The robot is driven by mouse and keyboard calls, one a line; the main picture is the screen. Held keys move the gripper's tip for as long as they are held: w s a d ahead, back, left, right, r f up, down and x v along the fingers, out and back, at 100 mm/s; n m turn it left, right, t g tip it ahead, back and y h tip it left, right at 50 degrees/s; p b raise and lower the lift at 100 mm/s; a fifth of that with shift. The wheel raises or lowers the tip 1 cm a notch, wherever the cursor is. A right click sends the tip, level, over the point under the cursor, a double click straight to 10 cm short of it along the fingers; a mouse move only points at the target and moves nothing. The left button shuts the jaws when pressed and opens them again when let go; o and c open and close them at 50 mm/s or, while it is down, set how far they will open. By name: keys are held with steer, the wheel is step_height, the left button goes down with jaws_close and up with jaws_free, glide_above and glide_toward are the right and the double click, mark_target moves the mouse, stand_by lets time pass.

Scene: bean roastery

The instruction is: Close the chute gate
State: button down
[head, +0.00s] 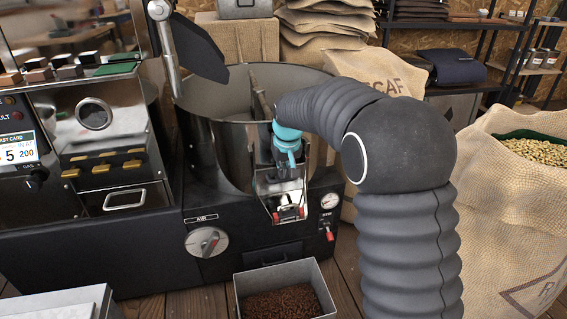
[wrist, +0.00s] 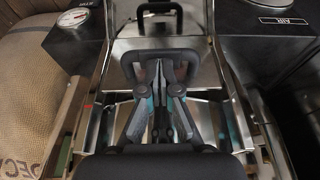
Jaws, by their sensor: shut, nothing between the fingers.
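The metal discharge chute (head: 266,190) sits on the front of the round cooling bin. My gripper (head: 287,180) points down into the chute from above; in the head view its fingertips are hard to make out. In the wrist view my gripper (wrist: 160,68) is shut and empty, between the chute's metal side walls. A black loop handle (wrist: 160,54) frames the fingertips; whether they touch it I cannot tell. A shiny metal plate (wrist: 195,33) lies beyond, with a second black loop at the top edge, possibly a reflection. How far the gate is open is unclear.
A metal box of dark beans (head: 325,290) stands on the floor below the chute. The air dial (head: 207,242) is left of the chute, a pressure gauge (head: 330,201) right. The cooling bin (head: 212,150) is behind. A burlap sack (head: 520,185) stands at right.

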steer(key=shift+s+f, duration=0.1)
steer(key=shift+f, duration=0.35)
step_height(320, 180, up, 6)
steer(key=p, duration=0.4)
steer(key=shift+f, duration=0.25)
steer(key=a+v, duration=0.1)
steer(key=v, duration=0.8)
steer(key=s+d+f, duration=0.4)
steer(key=s, duration=0.2)
steer(key=s+d+m+t, duration=0.1)
steer(key=s+d, duration=0.4)
steer(key=s, duration=0.4)
steer(key=s+d+r+m, duration=0.1)
steer(key=s+d, duration=0.5)
steer(key=s, duration=0.4)
steer(key=s+d+m+t+h, duration=0.1)
steer(key=s+d, duration=0.4)
steer(key=s, duration=0.4)
steer(key=shift+s+d+r+m+t, duration=0.2)
steer(key=shift+s+r+m+t, duration=0.1)
steer(key=shift+s+r, duration=0.1)
